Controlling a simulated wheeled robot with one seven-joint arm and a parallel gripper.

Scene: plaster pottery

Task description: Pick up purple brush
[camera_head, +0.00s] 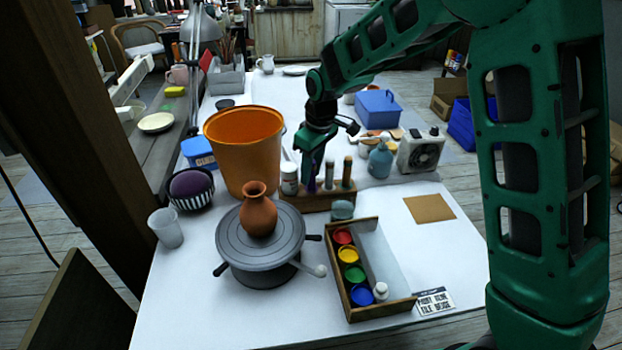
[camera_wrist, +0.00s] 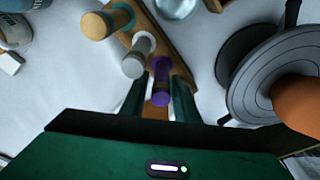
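The purple brush (camera_wrist: 162,82) stands in a wooden holder (camera_wrist: 157,55), seen from above in the wrist view. My gripper (camera_wrist: 159,92) is open, with one green finger on each side of the brush and narrow gaps between. In the head view, my gripper (camera_head: 312,172) points down over the holder (camera_head: 318,201), and a sliver of purple brush (camera_head: 311,186) shows below it. The fingers hide most of the brush there.
Other upright handles (camera_head: 347,172) stand in the same holder, close to the right of my gripper. A banding wheel (camera_head: 228,240) with a terracotta vase (camera_head: 258,212) and an orange bucket (camera_head: 244,150) are at left. A paint box (camera_head: 337,282) lies in front.

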